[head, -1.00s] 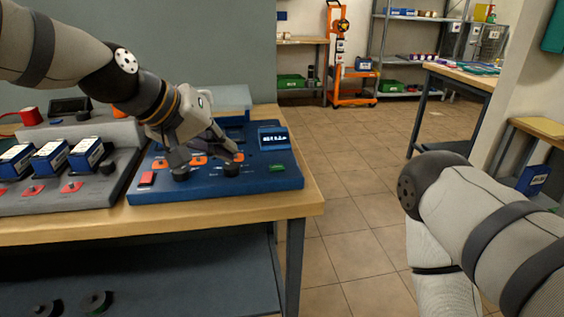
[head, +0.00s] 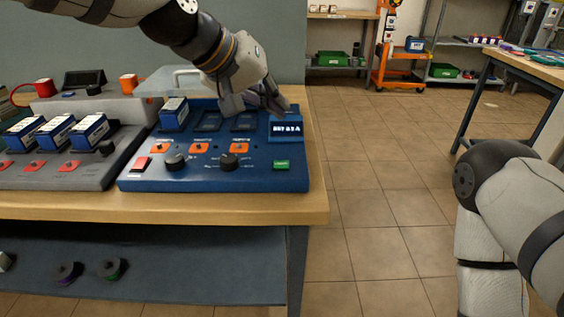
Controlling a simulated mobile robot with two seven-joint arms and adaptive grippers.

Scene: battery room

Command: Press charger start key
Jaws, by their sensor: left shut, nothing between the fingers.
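The blue charger (head: 210,181) sits on the wooden bench. On its front are a red key (head: 140,164) at the left, a green key (head: 281,165) at the right, black knobs (head: 229,161) and orange switches (head: 200,148). Its small display (head: 287,129) is lit, with text too small to read surely. A blue-and-white battery (head: 174,113) stands in its left bay; the other bays look empty. My left gripper (head: 254,106) is shut and empty above the rear right of the charger, left of and behind the display, clear of the green key. My right gripper is out of view.
A grey charger (head: 60,177) with several batteries stands to the left. A clear lid (head: 182,82) stands raised behind the blue charger. The bench's right edge (head: 318,180) is close to the charger. Open tiled floor (head: 380,150) lies to the right.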

